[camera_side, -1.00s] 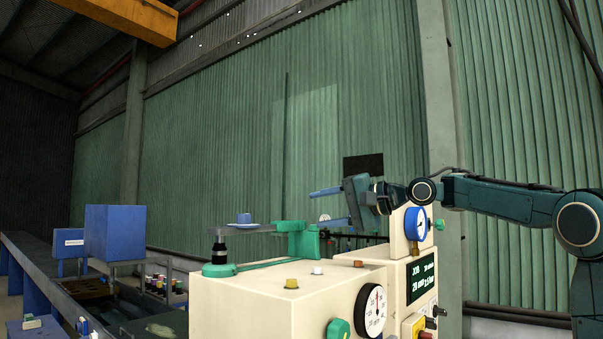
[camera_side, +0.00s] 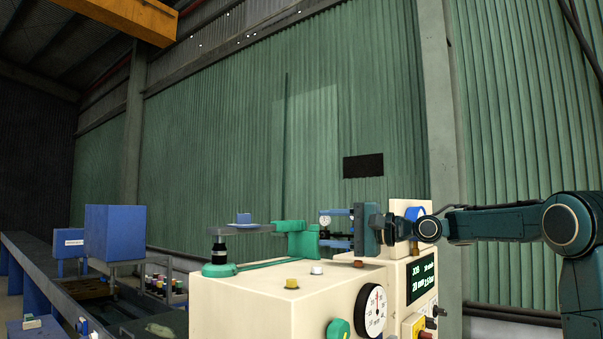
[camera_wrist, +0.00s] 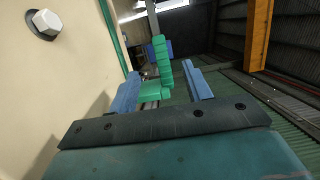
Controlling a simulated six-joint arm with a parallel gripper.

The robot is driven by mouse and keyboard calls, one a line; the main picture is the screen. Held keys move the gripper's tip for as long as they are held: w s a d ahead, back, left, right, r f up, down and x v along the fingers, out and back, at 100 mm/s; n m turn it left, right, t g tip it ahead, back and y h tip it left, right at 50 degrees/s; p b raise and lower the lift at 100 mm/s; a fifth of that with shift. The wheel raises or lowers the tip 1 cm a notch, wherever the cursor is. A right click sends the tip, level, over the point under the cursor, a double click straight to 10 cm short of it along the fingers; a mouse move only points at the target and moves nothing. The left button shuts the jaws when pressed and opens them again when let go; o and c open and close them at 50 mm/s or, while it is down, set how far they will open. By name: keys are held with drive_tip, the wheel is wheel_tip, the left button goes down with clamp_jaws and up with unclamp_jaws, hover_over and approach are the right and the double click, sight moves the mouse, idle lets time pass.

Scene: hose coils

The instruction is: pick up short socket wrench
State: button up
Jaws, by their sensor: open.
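I cannot make out a short socket wrench in either view. My gripper (camera_side: 322,228) is level above the cream machine, just right of the green clamp (camera_side: 297,240), its blue fingers pointing left. It is open, with one finger above the other. In the wrist view my gripper (camera_wrist: 163,84) shows a clear gap between its fingers. The green clamp (camera_wrist: 163,62) appears beyond and between them in that view. I see nothing held.
The cream machine (camera_side: 240,315) stands close under my gripper, with a dial gauge (camera_side: 372,311) and a display (camera_side: 421,277) on it. A grey bar (camera_side: 245,229) on a post extends left of the clamp. A white hexagonal cap (camera_wrist: 47,22) sits near the fingers.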

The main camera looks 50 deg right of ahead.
sight(285, 226)
drive_tip(key=shift+x, duration=4.2)
drive_tip(key=shift+w, duration=0.1)
drive_tip(key=shift+x, duration=2.5)
drive_tip(key=shift+c, duration=0.2)
clamp_jaws()
drive_tip(key=shift+r, duration=0.1)
